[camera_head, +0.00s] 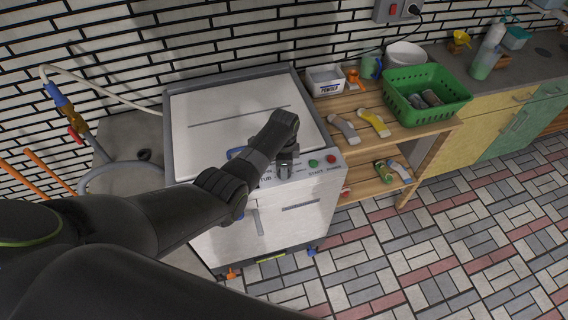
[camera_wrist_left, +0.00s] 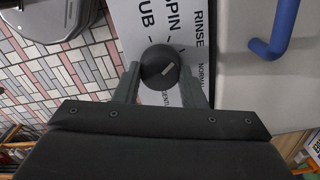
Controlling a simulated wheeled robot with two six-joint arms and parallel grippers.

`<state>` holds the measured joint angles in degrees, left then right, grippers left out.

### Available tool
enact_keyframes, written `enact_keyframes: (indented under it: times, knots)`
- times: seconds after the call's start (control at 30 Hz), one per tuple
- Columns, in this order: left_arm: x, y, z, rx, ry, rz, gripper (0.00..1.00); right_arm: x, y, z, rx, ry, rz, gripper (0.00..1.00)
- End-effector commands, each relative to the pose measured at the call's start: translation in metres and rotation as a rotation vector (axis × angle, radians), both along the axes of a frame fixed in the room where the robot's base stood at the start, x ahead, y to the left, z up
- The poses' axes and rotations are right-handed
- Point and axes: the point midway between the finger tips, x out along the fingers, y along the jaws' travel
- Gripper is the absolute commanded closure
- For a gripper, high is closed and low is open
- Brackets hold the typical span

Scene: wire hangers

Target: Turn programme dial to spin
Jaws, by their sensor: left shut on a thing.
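The washing machine (camera_head: 190,108) is a white top-loader with a control strip along its front edge. My left gripper (camera_head: 285,166) is over this strip; in the left wrist view the gripper (camera_wrist_left: 160,74) is shut on the round black programme dial (camera_wrist_left: 158,60), one finger on each side. The dial's pale mark is slanted, its end to the right. Printing beside it reads SPIN, RINSE, NORMAL and part of other words. In the head view the gripper hides the dial. My right gripper is not in view.
A green button (camera_head: 313,163) and a red button (camera_head: 331,159) sit right of the gripper. A blue handle (camera_wrist_left: 276,36) is on the lid side. A wooden shelf (camera_head: 345,102) with a green basket (camera_head: 398,84) stands to the right. The tiled floor in front is clear.

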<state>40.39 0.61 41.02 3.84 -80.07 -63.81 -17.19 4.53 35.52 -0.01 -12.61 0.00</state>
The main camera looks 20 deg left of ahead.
Motion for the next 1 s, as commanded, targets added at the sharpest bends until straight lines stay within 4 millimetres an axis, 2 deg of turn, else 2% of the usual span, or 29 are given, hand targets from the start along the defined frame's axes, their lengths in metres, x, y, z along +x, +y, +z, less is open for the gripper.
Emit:
enact_keyframes:
  times: [0.2, 0.5, 1.0]
  knots:
    - [0.0007, 0.0005, 0.0017, 0.002, -0.002, 0.169, 0.86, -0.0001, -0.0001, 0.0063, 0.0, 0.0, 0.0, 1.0]
    - [0.0006, 0.0006, 0.0011, 0.002, -0.001, 0.318, 0.86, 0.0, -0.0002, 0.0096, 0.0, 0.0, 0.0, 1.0]
    - [0.001, 0.0008, 0.0009, 0.002, -0.002, 0.369, 0.86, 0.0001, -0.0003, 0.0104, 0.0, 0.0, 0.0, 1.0]
